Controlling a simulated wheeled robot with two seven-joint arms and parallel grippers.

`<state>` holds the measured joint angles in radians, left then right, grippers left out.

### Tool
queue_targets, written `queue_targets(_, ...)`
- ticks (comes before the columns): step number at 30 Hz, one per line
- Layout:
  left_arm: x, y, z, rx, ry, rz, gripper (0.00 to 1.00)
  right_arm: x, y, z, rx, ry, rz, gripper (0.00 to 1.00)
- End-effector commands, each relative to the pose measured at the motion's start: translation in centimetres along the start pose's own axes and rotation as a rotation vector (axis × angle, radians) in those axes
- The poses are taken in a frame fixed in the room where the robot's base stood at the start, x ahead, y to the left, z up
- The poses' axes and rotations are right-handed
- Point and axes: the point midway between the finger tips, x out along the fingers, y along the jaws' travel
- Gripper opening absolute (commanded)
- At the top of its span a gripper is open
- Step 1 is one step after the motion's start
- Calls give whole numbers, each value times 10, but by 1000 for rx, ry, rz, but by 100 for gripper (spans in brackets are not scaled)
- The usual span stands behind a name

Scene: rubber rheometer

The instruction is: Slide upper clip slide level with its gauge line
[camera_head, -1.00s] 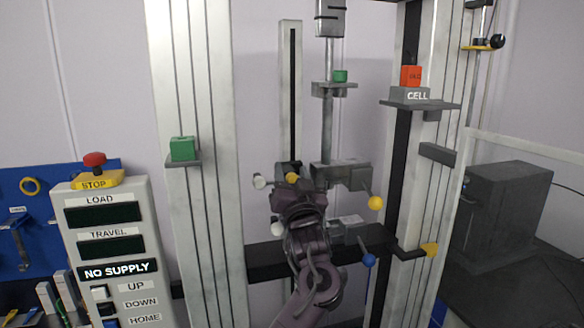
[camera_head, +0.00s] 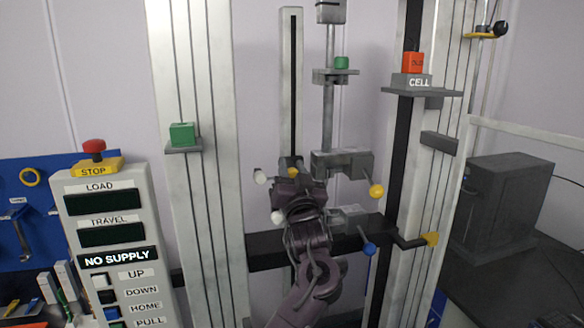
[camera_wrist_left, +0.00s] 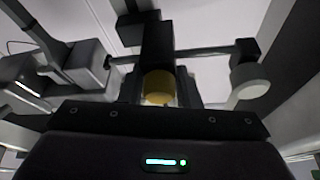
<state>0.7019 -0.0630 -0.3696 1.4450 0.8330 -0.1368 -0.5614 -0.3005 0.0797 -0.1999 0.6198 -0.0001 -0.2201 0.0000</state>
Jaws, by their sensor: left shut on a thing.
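The upper clip slide (camera_head: 290,162) is a dark block on the pale vertical rail (camera_head: 291,70) with its black slot. A white roller (camera_head: 261,176) sticks out to its left, and the roller also shows in the wrist view (camera_wrist_left: 250,80). Its yellow knob (camera_head: 293,173) shows just above my left gripper (camera_head: 292,183); the same knob is in the wrist view (camera_wrist_left: 159,87). My left gripper is shut on this knob. A lower white roller (camera_head: 277,217) is partly behind my gripper. I cannot make out the gauge line. My right gripper is not in view.
A grey grip block (camera_head: 342,164) with a yellow ball handle (camera_head: 376,191) is close at the right. A blue ball handle (camera_head: 369,249) is below it. The dark crossbeam (camera_head: 265,258) runs behind my arm. The control panel (camera_head: 115,255) stands at the left.

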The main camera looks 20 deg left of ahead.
Motion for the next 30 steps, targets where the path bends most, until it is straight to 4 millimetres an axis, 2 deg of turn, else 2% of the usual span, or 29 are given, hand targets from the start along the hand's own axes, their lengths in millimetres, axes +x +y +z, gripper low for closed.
queue_targets(1, -7, 6, 16, 2, -2, 4, 0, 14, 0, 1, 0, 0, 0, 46)
queue_targets(6, -19, 14, 44, 2, -1, 5, 0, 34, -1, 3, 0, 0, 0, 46)
queue_targets(16, -19, 15, 45, 3, 0, 5, 0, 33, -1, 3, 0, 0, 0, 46)
queue_targets(17, -19, 15, 45, 3, 0, 5, 32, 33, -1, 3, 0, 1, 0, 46)
queue_targets(20, -19, 14, 45, 3, 0, 4, 45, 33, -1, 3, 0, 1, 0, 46)
queue_targets(30, -23, 14, 46, 2, 0, 3, 46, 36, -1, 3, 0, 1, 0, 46)
